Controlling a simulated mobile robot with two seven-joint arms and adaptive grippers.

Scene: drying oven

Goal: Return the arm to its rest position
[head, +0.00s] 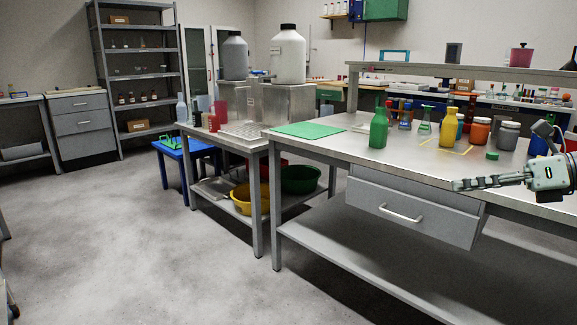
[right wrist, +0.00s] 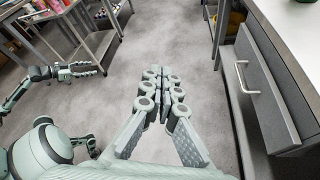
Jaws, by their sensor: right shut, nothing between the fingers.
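My right gripper (head: 457,185) comes in from the right edge in the head view, in front of the workbench and above its drawer. In the right wrist view my right gripper (right wrist: 161,74) has its fingers together with nothing between them. Bare grey floor lies beyond the fingertips there. Another arm of mine shows at the left of that view, with what looks like my left gripper (right wrist: 92,69) at its end. It is too small to tell whether it is open. No left gripper shows in the head view.
The steel workbench (head: 312,146) carries a green bottle (head: 378,130), a yellow bottle (head: 448,128) and several jars. Its drawer (head: 413,207) is close to my right gripper, and its handle (right wrist: 246,78) shows in the right wrist view. The floor (head: 130,235) at left is clear.

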